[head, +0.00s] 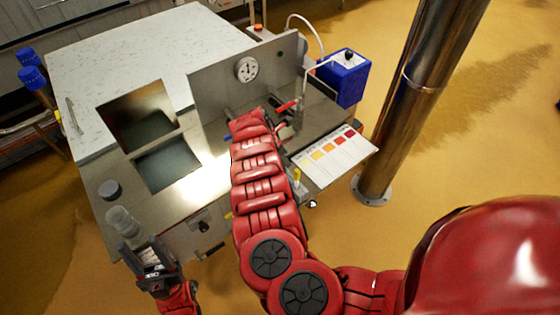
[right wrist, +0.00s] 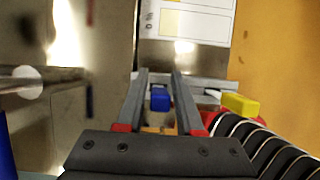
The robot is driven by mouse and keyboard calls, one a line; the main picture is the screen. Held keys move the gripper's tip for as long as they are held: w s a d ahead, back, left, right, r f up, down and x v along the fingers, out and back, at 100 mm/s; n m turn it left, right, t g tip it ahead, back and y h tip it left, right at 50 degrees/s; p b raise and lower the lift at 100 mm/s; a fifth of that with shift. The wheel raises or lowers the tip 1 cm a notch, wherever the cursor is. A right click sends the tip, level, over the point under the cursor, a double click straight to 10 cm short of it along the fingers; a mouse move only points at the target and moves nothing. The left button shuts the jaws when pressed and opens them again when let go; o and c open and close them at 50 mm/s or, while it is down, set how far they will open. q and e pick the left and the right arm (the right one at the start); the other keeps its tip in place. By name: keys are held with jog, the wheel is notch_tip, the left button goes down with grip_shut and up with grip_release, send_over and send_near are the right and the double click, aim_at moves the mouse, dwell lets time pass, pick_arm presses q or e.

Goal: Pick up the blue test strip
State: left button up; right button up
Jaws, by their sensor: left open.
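In the right wrist view a small blue block (right wrist: 160,98), which looks like the end of the blue test strip, shows between the two fingers of my right gripper (right wrist: 160,85). The fingers are apart, with a gap on each side of the block. How far it lies beyond the fingertips I cannot tell. A yellow block (right wrist: 240,104) sits to its right. In the head view my red right arm hides the strip and most of that gripper. My left gripper (head: 148,252) is open at the lower left, near a clear, grey-tinted container (head: 122,222); contact between them is unclear.
A colour chart (head: 335,158) lies at the bench's right edge; its edge also shows in the right wrist view (right wrist: 185,20). A dial panel (head: 222,92), a blue box (head: 344,78) and a steel column (head: 405,105) stand nearby. A square opening (head: 140,118) is in the bench top.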

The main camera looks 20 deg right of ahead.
grip_shut()
notch_tip(320, 180, up, 10)
jog(key=b, duration=0.1)
dwell(0.5)
